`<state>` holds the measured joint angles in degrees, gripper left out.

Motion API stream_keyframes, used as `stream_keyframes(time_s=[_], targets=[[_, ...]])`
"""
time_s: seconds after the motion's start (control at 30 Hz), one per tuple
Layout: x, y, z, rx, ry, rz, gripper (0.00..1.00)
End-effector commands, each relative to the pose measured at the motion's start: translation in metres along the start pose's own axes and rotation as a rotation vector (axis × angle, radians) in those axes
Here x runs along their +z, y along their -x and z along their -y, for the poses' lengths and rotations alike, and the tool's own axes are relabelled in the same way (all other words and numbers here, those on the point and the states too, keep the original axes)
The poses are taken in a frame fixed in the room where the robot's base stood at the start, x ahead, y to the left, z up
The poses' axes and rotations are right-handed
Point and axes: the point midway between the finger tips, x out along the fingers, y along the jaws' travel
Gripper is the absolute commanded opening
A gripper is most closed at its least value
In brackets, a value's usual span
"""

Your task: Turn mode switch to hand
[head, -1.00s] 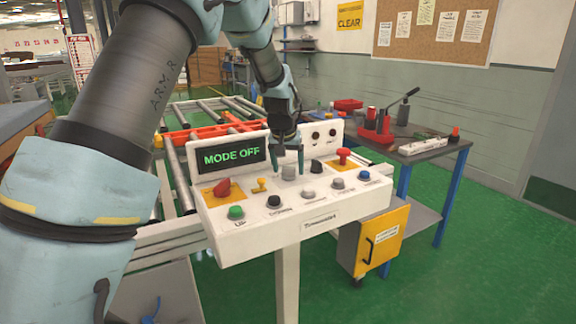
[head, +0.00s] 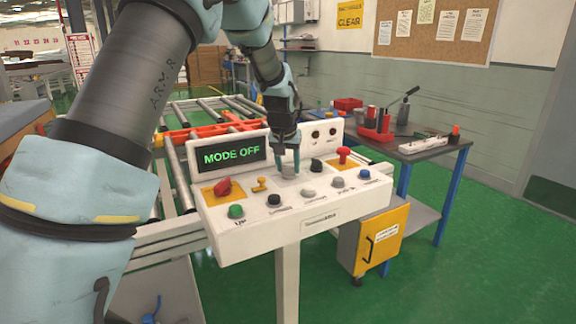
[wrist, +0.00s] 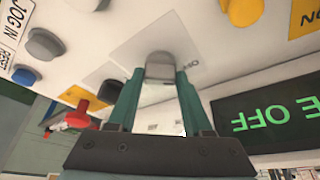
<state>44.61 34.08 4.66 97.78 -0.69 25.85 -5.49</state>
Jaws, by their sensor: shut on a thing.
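The control panel (head: 320,215) is a white sloped box with several knobs and buttons. The mode switch (head: 287,173) is a grey knob in its upper middle; it also shows in the wrist view (wrist: 160,70). My gripper (head: 288,165) points down at the knob and is shut on it, with a green finger on each side in the wrist view (wrist: 160,76). The fingers hide part of the knob. The display (head: 231,155) reads MODE OFF in green.
A red switch (head: 223,187) on a yellow plate and a small yellow knob (head: 260,184) are left of the mode switch. A black knob (head: 316,164) and a red button (head: 343,154) are to its right. A roller conveyor (head: 177,180) runs behind the panel.

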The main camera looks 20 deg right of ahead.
Motion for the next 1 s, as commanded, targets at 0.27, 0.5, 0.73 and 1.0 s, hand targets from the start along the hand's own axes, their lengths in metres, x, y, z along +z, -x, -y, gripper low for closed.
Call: stream_keyframes(time_s=[0.27,0.5,0.73,1.0], targets=[[-0.0001,-0.0004,0.0017,0.027,-0.061,0.0,0.0],[-0.0009,-0.0006,0.0046,0.091,-0.213,-0.002,0.0],[-0.0017,-0.0001,0.0057,0.171,-0.406,-0.002,0.0],[-0.0031,0.0001,0.0065,0.254,-0.608,-0.002,0.0]])
